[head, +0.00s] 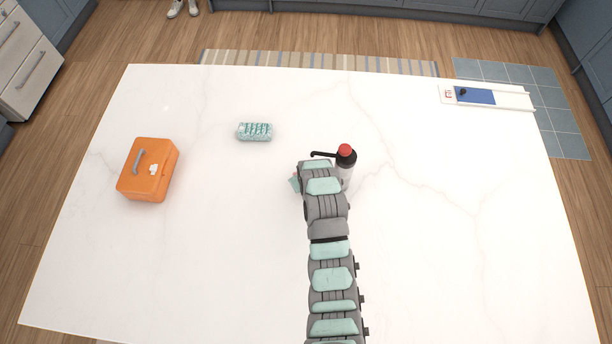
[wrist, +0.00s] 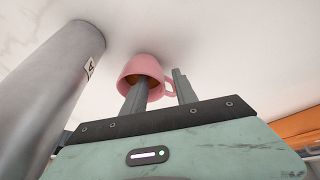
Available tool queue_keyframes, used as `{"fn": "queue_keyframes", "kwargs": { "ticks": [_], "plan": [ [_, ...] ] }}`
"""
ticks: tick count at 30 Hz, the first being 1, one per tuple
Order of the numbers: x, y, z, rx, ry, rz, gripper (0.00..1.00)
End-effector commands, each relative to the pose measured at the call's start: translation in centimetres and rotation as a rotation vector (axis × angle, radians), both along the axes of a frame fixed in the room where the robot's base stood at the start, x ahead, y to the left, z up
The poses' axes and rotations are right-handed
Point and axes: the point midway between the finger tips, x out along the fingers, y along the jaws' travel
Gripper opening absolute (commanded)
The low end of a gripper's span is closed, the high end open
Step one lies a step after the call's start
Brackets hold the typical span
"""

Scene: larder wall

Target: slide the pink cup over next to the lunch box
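The pink cup (wrist: 146,65) shows in the wrist view, its mouth facing the camera and its handle on the right. In the head view my arm hides nearly all of it. My gripper (wrist: 160,80) has its fingers apart; the left finger overlaps the cup's mouth and the right one is just beyond the handle. I cannot tell whether either finger touches the cup. The orange lunch box (head: 148,171) stands at the left of the white counter in the head view, well away from my gripper. Part of an orange thing shows at the wrist view's right edge.
A pump bottle with a red top (head: 346,160) stands close to my gripper on the right. A teal patterned block (head: 255,132) lies between the lunch box and my gripper, farther back. A blue and white board (head: 482,97) lies far right. The counter (head: 225,220) is bare at front left.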

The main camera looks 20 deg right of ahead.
Motion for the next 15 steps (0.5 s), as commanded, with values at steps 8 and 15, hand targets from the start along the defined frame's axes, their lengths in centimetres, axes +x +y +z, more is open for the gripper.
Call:
{"fn": "queue_keyframes", "kwargs": {
  "ticks": [8,15],
  "plan": [
    [0.17,-0.02,-0.75,0.000,0.002,0.000,0.35],
    [0.17,-0.02,-0.73,0.000,0.002,0.000,0.30]
  ]
}}
